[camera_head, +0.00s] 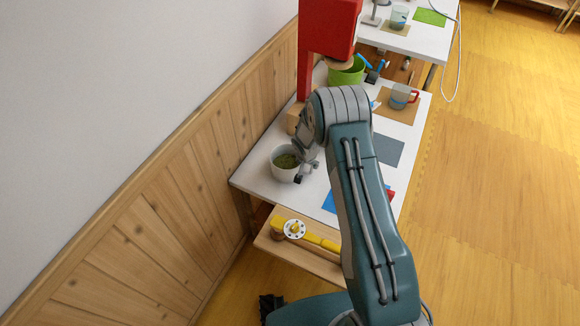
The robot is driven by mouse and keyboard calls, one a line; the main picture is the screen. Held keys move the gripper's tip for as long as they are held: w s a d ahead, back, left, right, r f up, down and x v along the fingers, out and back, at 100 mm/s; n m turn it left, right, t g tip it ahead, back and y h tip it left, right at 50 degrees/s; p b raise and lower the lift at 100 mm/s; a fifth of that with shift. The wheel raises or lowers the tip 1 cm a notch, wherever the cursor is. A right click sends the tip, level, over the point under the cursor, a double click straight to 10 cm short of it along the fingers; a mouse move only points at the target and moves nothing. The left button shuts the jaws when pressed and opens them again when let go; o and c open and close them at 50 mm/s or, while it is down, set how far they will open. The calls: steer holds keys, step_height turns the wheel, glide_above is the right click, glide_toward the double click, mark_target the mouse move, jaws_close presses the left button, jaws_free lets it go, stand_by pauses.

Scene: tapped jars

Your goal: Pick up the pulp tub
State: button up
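A white round tub (279,173) with dark green pulp in it stands upright on the near left corner of the white table (253,184). I take it as the pulp tub. My gripper (303,171) is at the tub's right side, close to its rim. A dark fingertip shows by the tub's lower right wall. The view is too small to tell whether the fingers touch or grip the tub. My arm hides part of the table to the right.
A red press (327,30) stands behind, with a lime green container (346,76) under it. A cup with a red handle (399,97) sits on a brown mat (383,108). A grey mat (388,150) lies nearer. A lower shelf (283,249) holds a yellow tool (318,240). A wood-panelled wall (170,200) runs along the left.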

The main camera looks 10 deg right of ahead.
steer(key=c, duration=0.3)
steer(key=shift+r, duration=0.3)
step_height(320, 180, up, 3)
steer(key=s+d+r, duration=0.1)
steer(key=s+r, duration=0.2)
steer(key=s, duration=0.1)
steer(key=s+d+r, duration=0.1)
steer(key=s+r, duration=0.2)
steer(key=s, duration=0.2)
steer(key=s+d+r, duration=0.1)
steer(key=s+r, duration=0.2)
steer(key=s, duration=0.1)
steer(key=shift+s+r, duration=0.2)
steer(key=shift+s, duration=0.15)
